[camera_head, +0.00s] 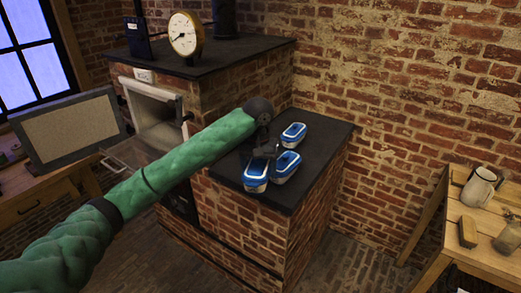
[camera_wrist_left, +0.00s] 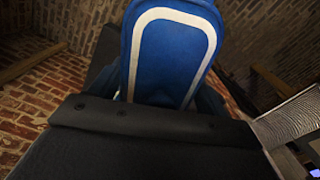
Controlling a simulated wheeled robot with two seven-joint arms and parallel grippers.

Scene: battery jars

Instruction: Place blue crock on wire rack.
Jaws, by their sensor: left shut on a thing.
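My left gripper (camera_head: 264,152) is over the dark brick-sided counter, shut on a blue-lidded container (camera_head: 256,172), apparently the front one. In the left wrist view its blue lid (camera_wrist_left: 172,50) with a white outline band fills the upper middle, and the dark gripper body (camera_wrist_left: 150,135) hides its lower part. I cannot tell whether it touches the counter. No separate round crock shows; the blue things here are lidded boxes. I cannot make out a wire rack. My right gripper is not in view.
Two more blue-lidded containers, one beside the front one (camera_head: 286,166) and one farther back (camera_head: 293,133), stand on the dark counter top (camera_head: 325,128). A stove with a gauge (camera_head: 184,34) is behind. A framed mesh panel (camera_head: 70,128) stands left; a wooden table with a mug (camera_head: 480,188) is right.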

